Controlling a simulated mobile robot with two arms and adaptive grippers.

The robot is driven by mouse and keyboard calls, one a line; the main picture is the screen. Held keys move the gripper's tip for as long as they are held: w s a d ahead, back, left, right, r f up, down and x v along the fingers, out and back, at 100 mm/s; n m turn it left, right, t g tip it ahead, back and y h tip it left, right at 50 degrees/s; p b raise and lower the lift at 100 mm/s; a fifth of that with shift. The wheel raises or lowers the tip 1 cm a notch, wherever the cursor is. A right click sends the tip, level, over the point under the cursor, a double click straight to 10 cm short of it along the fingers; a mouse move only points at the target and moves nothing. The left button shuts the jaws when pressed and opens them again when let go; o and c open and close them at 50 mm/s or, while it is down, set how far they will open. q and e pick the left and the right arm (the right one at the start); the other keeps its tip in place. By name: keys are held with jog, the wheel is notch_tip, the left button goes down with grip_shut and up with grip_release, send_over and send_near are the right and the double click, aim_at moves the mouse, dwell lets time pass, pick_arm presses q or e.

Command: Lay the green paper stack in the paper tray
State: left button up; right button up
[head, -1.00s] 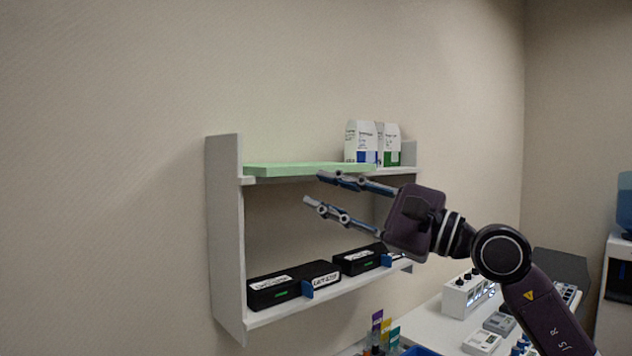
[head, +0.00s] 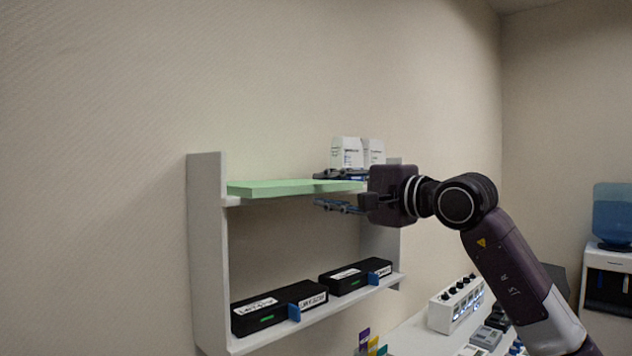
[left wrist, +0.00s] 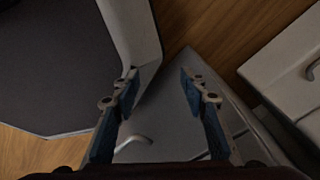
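The green paper stack (head: 285,187) lies flat on the upper shelf of the white wall unit (head: 208,250) in the head view. My right gripper (head: 317,190) is open at the stack's right end, one finger at about the stack's top level and the other below it. Whether the fingers touch the stack I cannot tell. My left gripper (left wrist: 160,85) is open and empty in the left wrist view, above cabinets and the floor. I cannot make out a paper tray in either view.
White boxes (head: 347,153) stand on the upper shelf behind my right gripper. A white desk with devices (head: 456,304) is below right. A water cooler (head: 610,265) stands far right.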

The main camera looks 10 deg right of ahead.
jog(key=shift+p+x, duration=0.55)
jog(key=shift+x, duration=0.4)
jog(key=shift+w+a, duration=0.25)
jog(key=shift+w, duration=0.15)
grip_shut()
jog(key=shift+r, duration=0.25)
notch_tip(320, 180, up, 2)
jog(key=shift+r+p, duration=0.25)
jog(key=shift+p, duration=0.95)
jog(key=shift+s, duration=0.1)
